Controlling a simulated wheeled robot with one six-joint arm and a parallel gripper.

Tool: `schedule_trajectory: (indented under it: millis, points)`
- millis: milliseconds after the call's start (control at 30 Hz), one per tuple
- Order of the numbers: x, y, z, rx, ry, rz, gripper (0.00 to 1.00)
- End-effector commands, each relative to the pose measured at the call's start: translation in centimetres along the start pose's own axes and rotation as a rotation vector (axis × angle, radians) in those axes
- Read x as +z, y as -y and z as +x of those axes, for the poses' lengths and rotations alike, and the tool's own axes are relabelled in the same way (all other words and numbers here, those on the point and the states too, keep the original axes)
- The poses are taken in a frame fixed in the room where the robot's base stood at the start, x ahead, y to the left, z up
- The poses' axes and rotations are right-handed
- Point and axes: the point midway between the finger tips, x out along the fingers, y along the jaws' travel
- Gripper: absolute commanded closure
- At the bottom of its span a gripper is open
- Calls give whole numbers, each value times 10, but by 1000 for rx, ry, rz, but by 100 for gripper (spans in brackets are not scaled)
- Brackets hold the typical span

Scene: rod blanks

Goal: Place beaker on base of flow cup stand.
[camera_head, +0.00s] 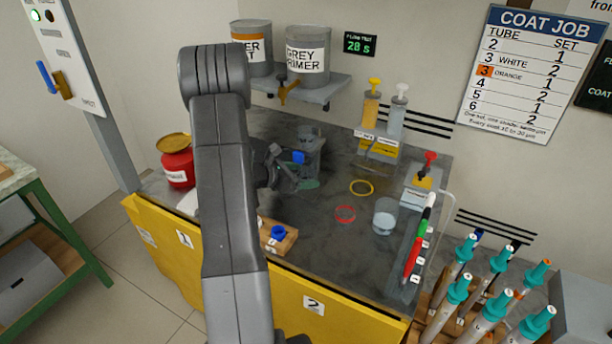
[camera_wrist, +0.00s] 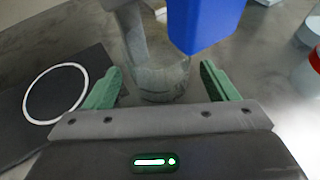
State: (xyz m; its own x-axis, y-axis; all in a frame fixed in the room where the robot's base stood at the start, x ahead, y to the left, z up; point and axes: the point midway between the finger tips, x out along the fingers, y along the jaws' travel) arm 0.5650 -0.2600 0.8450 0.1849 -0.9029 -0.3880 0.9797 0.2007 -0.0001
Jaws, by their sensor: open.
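A clear glass beaker (camera_wrist: 160,82) stands between my gripper's fingers in the wrist view. My gripper (camera_wrist: 161,70) is open, with one green fingertip on each side of the glass; I cannot tell whether either touches it. The flow cup stand (camera_head: 311,146) is at the back of the bench in the head view, next to my gripper (camera_head: 288,178). A blue block (camera_wrist: 203,22) and a grey post (camera_wrist: 134,38) rise just beyond the beaker. The stand's base is mostly hidden by my gripper in the head view. Another clear beaker (camera_head: 385,216) with pale liquid stands at right.
A dark plate with a white ring (camera_wrist: 57,92) lies left of the fingers. A red can (camera_head: 177,165) stands at the bench's left. A wooden block (camera_head: 280,238) is at the front edge.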

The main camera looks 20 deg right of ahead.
Motion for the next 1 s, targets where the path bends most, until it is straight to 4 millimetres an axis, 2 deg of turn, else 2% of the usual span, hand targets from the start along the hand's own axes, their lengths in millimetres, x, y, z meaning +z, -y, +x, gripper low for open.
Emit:
schedule_trajectory:
  millis: [100, 300, 500, 700, 1000]
  points:
    - [-1, -2, -27, 7, 0, -2, 20]
    - [0, -1, -68, 6, 1, 0, 20]
    - [0, 0, -94, 3, 0, -1, 20]
    - [-1, 0, -104, 1, -1, -1, 20]
    - [0, 0, -104, 0, -1, -1, 20]
